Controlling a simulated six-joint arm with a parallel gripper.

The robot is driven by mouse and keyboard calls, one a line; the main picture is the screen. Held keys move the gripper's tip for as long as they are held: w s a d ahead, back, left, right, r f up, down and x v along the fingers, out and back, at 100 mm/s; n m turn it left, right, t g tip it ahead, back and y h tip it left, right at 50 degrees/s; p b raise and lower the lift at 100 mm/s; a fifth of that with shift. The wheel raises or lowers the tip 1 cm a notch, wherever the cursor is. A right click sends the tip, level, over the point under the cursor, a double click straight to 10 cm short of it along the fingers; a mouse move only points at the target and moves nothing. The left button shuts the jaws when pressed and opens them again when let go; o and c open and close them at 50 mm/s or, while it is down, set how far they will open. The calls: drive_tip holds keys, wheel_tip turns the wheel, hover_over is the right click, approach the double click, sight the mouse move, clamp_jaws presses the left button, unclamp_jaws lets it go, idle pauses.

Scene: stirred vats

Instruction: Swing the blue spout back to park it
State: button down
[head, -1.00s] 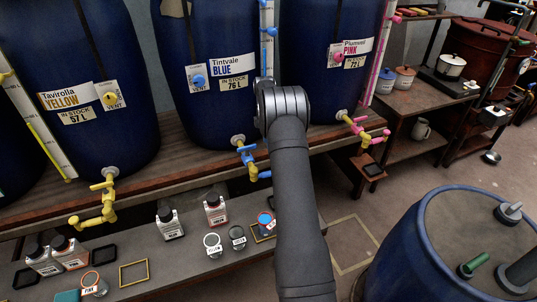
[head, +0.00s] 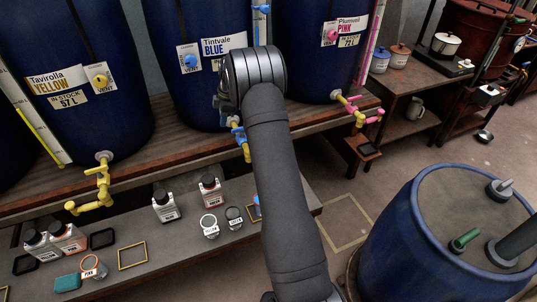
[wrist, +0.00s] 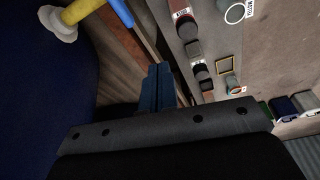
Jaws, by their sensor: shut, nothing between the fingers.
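The blue vat (head: 168,70) stands on the bench behind my arm. Its tap, with blue and yellow parts (head: 246,152), comes off the vat's lower front; my arm hides the end of the spout. In the wrist view a yellow pipe (wrist: 82,10) leaves a pale flange, and a blue piece (wrist: 121,12) continues from it at the top edge. My gripper (wrist: 158,88) is shut and empty, with its fingers apart from this tap and below it in the wrist picture. In the head view my wrist covers the fingers.
A yellow vat tap (head: 100,185) juts out at left and a pink vat tap (head: 357,112) at right. Bottles (head: 165,206) and cups (head: 209,226) stand on the lower shelf (head: 180,255). A big blue drum (head: 400,240) stands at front right.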

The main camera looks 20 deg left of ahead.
drive_tip(key=s+d+f+n+t+y, duration=0.15)
drive_tip(key=d+f+t, duration=0.3)
drive_tip(key=f, duration=0.65)
drive_tip(key=s+d+f+n+t+y, duration=0.15)
drive_tip(key=d+f+t+y, duration=0.35)
drive_tip(key=f, duration=0.6)
drive_tip(key=s+d+m+t+y, duration=0.1)
drive_tip(key=s+d+t+y, duration=0.2)
drive_tip(key=d, duration=0.5)
drive_tip(key=s+d+m+t+y, duration=0.15)
drive_tip(key=d+t, duration=0.25)
drive_tip(key=d, duration=0.4)
drive_tip(key=x, duration=1.3)
drive_tip(key=shift+w+r+t+h, duration=0.2)
drive_tip(key=shift+t+h, duration=0.15)
drive_tip(key=shift+h, duration=0.05)
